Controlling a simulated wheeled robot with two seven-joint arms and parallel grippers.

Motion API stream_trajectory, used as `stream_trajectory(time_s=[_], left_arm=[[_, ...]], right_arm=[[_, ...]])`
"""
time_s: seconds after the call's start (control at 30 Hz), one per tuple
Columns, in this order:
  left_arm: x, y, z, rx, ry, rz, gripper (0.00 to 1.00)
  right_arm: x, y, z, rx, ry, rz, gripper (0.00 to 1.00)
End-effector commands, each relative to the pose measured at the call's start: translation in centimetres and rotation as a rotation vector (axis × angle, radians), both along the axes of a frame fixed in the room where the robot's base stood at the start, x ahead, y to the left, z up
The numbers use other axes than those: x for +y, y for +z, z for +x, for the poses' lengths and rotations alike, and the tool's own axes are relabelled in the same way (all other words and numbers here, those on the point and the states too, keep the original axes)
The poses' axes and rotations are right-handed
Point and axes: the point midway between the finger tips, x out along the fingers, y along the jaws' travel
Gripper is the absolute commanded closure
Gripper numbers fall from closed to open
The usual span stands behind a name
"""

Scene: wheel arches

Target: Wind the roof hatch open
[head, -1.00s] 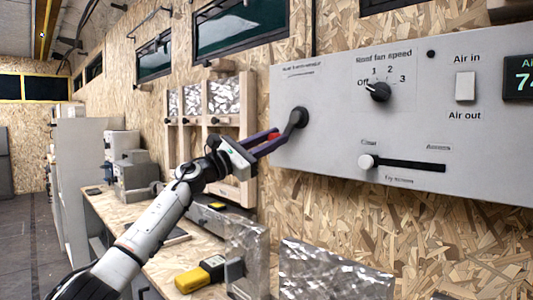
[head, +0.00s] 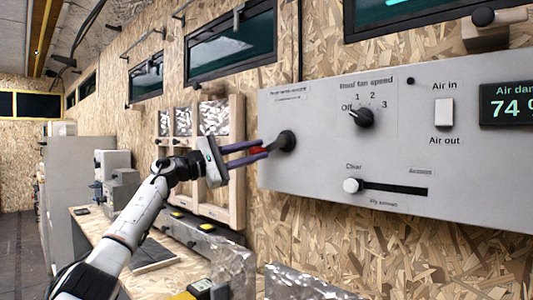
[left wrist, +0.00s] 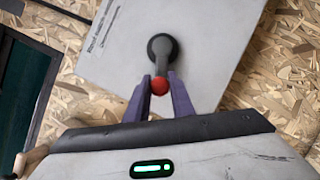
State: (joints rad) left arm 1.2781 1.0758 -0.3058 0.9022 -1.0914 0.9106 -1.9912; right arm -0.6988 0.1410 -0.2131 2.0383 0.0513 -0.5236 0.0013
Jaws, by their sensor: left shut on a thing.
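The crank (head: 285,141) is a dark round hub with a short arm at the left end of the grey control panel (head: 300,178). Its red knob (head: 257,150) sits between the purple fingers of my left gripper (head: 262,150). In the left wrist view the crank arm (left wrist: 162,52) points down from its hub to the red knob (left wrist: 160,86). The fingertips (left wrist: 160,88) stand on both sides of the knob, shut on it. The label above the crank is too blurred to read. The roof hatch cannot be made out. My right gripper is out of view.
The panel also carries a fan speed dial (head: 362,117), a white air switch (head: 444,112), a slider knob (head: 352,185) and a display (head: 508,103). A wooden rack (head: 236,165) stands behind my gripper, and a workbench (head: 95,228) lies below my arm.

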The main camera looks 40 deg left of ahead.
Motion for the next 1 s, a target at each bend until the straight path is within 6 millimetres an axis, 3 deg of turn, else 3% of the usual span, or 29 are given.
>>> stream_trajectory(time_s=[0.33,0.37,0.47,0.8,1.0], left_arm=[[0.0,0.5,-0.1,-0.010,0.001,-0.003,1.00],[0.0,0.5,-0.1,-0.010,0.001,-0.003,0.77],[0.0,0.4,0.0,-0.009,0.001,-0.002,0.60],[0.1,0.0,-0.2,-0.002,0.001,0.000,0.60],[1.1,-1.0,-2.8,0.000,0.003,0.004,0.60]], right_arm=[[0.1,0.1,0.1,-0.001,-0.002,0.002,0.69],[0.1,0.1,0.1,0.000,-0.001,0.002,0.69],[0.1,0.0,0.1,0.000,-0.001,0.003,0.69],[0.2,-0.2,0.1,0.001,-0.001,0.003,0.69],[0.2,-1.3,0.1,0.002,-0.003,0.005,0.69]])
